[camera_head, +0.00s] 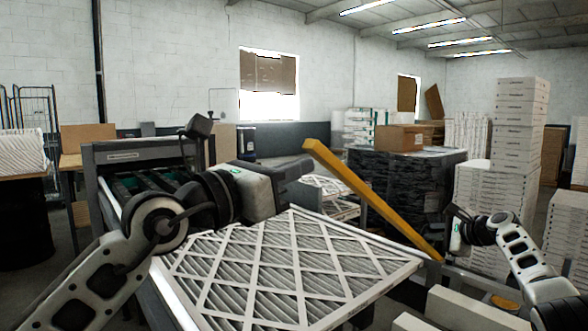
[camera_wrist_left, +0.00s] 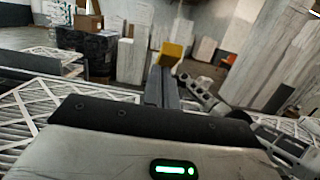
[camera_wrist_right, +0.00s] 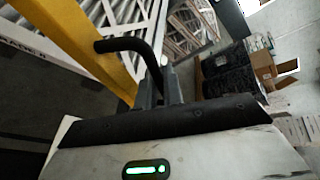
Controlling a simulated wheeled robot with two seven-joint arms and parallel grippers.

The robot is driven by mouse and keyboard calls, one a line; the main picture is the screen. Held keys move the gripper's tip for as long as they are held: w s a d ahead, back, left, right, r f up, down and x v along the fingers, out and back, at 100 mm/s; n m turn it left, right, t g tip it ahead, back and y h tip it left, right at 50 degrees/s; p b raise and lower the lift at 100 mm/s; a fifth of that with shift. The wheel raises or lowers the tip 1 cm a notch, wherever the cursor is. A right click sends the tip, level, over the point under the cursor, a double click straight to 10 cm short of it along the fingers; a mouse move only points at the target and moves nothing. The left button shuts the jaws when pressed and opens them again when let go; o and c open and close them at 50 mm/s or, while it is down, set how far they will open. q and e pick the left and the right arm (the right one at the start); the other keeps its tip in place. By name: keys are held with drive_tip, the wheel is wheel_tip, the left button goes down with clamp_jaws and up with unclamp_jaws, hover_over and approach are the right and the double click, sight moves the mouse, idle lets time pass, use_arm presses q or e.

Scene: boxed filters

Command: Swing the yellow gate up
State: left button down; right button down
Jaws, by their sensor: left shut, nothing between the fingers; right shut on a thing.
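The yellow gate (camera_head: 372,198) is a long bar. It slants in the head view, with its left end high and its right end low near my right gripper (camera_head: 448,243). In the right wrist view, the yellow bar (camera_wrist_right: 95,45) runs down beside a bent black handle (camera_wrist_right: 138,46). My right gripper (camera_wrist_right: 160,88) is shut on this handle. My left gripper (camera_head: 303,168) is shut and empty above the white-framed filter, left of the gate. In the left wrist view its fingers (camera_wrist_left: 162,86) are together, with a yellow patch beyond them.
A large pleated filter (camera_head: 290,262) lies in front, under my left gripper. A conveyor machine (camera_head: 125,155) stands at the left. Stacked white boxes (camera_head: 518,130) rise at the right, and a black-wrapped pallet (camera_head: 405,185) with a cardboard box (camera_head: 400,138) stands behind the gate.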

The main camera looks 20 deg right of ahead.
sight(305, 145)
use_arm(q)
drive_tip(key=r, duration=0.1)
drive_tip(key=d, duration=0.1)
drive_tip(key=d+r, duration=0.1)
drive_tip(key=shift+w+r+y, duration=0.3)
drive_tip(key=shift+r, duration=0.05)
use_arm(e)
drive_tip(key=shift+d, duration=0.15)
use_arm(q)
drive_tip(key=shift+w+d+r, duration=0.1)
drive_tip(key=shift+d+r, duration=0.05)
drive_tip(key=shift+r, duration=0.1)
use_arm(e)
drive_tip(key=shift+w+f, duration=0.1)
drive_tip(key=shift+f, duration=0.25)
use_arm(q)
drive_tip(key=shift+s+r, duration=0.1)
drive_tip(key=shift+s, duration=0.1)
use_arm(e)
drive_tip(key=c, duration=1.5)
unclamp_jaws()
drive_tip(key=shift+a, duration=0.25)
drive_tip(key=shift+c, duration=0.2)
drive_tip(key=shift+s, duration=0.2)
